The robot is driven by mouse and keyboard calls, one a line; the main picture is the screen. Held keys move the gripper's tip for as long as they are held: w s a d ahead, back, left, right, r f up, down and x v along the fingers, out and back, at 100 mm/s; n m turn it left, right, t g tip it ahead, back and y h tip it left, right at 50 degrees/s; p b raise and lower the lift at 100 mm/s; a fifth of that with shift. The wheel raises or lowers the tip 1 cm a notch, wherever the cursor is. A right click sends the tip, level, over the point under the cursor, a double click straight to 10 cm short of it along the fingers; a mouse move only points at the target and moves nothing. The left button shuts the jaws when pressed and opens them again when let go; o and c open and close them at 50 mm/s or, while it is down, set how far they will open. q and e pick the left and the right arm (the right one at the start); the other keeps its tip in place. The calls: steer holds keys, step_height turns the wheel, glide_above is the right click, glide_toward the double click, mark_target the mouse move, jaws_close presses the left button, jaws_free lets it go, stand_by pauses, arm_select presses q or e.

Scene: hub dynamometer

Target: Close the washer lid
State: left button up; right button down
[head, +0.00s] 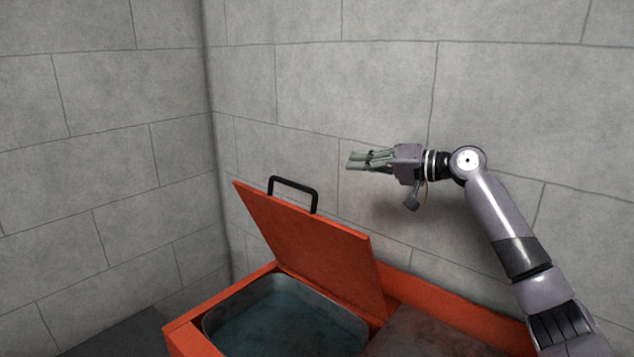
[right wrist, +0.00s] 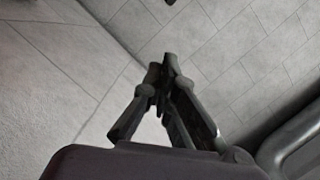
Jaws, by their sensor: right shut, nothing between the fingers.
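The washer is an orange box (head: 186,331) with an open basin (head: 290,325) that holds bluish liquid. Its orange lid (head: 315,243) stands open, tilted up from the back edge of the basin. A black handle (head: 293,183) sits on the lid's upper edge. My right gripper (head: 352,161) is above and to the right of the handle, in front of the back wall, pointing left. It is shut and empty, and apart from the lid. In the right wrist view its fingers (right wrist: 168,62) come together against bare wall. My left gripper does not show.
Grey block walls (head: 330,70) rise behind and to the left (head: 100,150), meeting in a corner behind the washer. A dark flat top (head: 435,335) lies to the right of the basin. The air above the lid is clear.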

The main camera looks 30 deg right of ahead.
steer(key=w+a+f+p, duration=0.3)
steer(key=w+a+p, duration=0.4)
steer(key=a, duration=0.1)
steer(key=shift+a+f, duration=0.15)
steer(key=shift+f, duration=0.15)
steer(key=shift+w, duration=0.15)
